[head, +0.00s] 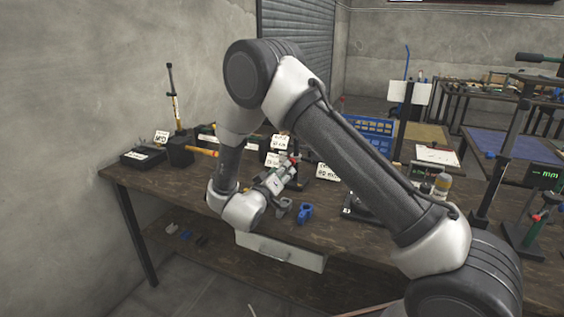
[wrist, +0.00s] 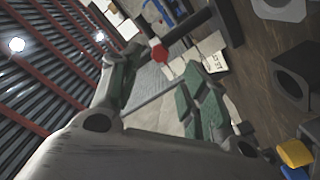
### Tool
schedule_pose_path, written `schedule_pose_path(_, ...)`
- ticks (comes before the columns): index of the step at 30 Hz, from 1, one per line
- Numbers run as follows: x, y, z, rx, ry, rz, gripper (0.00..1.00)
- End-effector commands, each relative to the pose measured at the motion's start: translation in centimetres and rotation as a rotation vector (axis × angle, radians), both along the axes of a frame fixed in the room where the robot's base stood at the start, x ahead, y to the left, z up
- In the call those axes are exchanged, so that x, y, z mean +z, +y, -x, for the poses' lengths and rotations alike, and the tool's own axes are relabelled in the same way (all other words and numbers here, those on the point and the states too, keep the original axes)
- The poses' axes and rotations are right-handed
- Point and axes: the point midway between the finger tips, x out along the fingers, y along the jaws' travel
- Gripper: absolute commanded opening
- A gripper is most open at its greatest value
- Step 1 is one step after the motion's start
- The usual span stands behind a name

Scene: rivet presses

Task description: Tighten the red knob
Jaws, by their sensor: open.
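A red knob (wrist: 159,52) shows in the wrist view, just beyond my fingertips and close to the gap between them. It sits by a dark bar and a white label card. My gripper (wrist: 158,78) is open, with green pads on both fingers and nothing held between them. In the head view my gripper (head: 284,180) is low over the bench, beside the label cards, and a small red spot (head: 293,159) shows by its tip. My arm hides part of the bench there. I cannot tell whether the fingers touch the knob.
A grey clamp (head: 283,206) and a blue clamp (head: 305,211) lie on the wooden bench (head: 155,184) near my gripper. Another press with a red part (head: 536,217) stands at the right. A blue bin (head: 370,126) is behind my arm.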

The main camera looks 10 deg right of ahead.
Motion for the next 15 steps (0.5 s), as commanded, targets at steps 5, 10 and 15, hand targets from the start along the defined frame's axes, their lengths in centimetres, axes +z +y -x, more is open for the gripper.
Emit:
schedule_pose_path(5, -0.1, -1.4, -1.5, -0.009, -0.002, 0.007, 0.45)
schedule_pose_path(10, 0.0, -3.1, -4.0, -0.009, -0.002, 0.006, 0.45)
schedule_pose_path(15, 0.0, -4.2, -5.6, -0.006, -0.002, 0.005, 0.45)
